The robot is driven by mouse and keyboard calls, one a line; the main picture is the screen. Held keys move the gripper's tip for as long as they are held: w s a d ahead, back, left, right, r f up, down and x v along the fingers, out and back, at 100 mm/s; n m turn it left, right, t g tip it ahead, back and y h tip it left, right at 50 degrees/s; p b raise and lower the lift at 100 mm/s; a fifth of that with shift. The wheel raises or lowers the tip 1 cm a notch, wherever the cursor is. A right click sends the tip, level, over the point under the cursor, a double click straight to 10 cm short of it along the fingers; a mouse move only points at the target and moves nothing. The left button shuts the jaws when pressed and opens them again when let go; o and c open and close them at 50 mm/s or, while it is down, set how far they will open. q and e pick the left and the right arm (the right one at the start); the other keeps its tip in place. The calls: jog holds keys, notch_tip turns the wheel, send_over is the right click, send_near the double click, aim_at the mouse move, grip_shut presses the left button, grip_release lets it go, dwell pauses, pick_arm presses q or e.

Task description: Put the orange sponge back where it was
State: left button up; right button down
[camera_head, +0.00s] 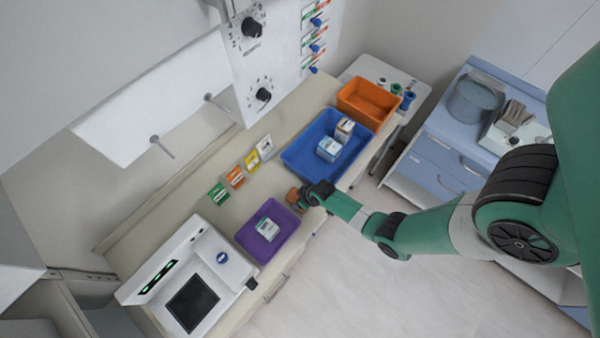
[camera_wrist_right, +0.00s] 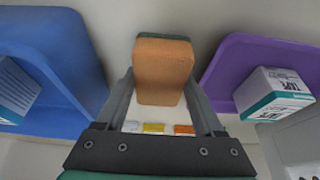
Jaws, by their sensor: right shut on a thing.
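The orange sponge (camera_wrist_right: 163,72) has a thin green layer at one end and sits between the two fingers of my right gripper (camera_wrist_right: 160,95) in the right wrist view. The right gripper is shut on it. In the head view, the sponge (camera_head: 293,195) shows partly beside my right gripper (camera_head: 304,196), over the counter between the blue tray and the purple tray. The gripper hides part of it there. I cannot tell whether the sponge touches the counter. My left gripper is not in view.
The blue tray (camera_head: 297,165) holds white boxes; the purple tray (camera_head: 287,229) holds one box. An orange bin (camera_head: 372,97) stands beyond the blue tray. Green, orange and yellow cards (camera_head: 235,177) stand along the counter's back. A white device (camera_head: 193,285) stands near the purple tray.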

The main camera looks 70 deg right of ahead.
jog(key=shift+f, duration=0.2)
jog(key=shift+f, duration=0.15)
grip_release()
jog(key=shift+r+p, duration=0.3)
jog(key=shift+r, duration=0.15)
jog(key=p+v, duration=0.8)
jog(key=v, duration=0.3)
jog(key=shift+s+r, duration=0.2)
